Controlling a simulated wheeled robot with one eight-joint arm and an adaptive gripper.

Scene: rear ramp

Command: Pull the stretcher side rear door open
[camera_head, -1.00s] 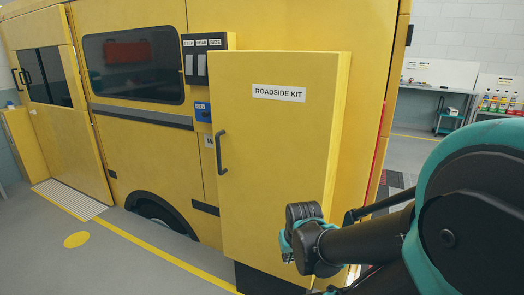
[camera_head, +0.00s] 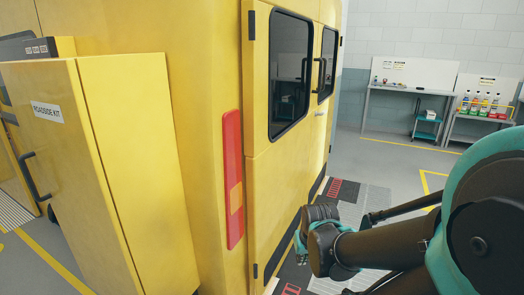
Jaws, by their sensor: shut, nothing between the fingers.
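The yellow vehicle's rear face shows at the middle in steep side view. Two rear doors with dark windows are closed: the nearer rear door (camera_head: 283,165) and the farther rear door (camera_head: 324,110). Dark upright handles (camera_head: 319,75) stand near the seam between them. I cannot tell which door is the stretcher side; a small label by the handles is too small to read. My gripper (camera_head: 303,247) is low in front of the nearer door's lower part, seen partly from behind. Its fingertips are mostly hidden, and it holds nothing I can see.
A yellow cabinet labelled ROADSIDE KIT (camera_head: 128,170) juts out at the left. A red light strip (camera_head: 233,178) runs up the vehicle corner. A dark and grey ramp mat (camera_head: 345,195) lies behind the doors. Workbenches (camera_head: 400,90) line the far wall, with open floor before them.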

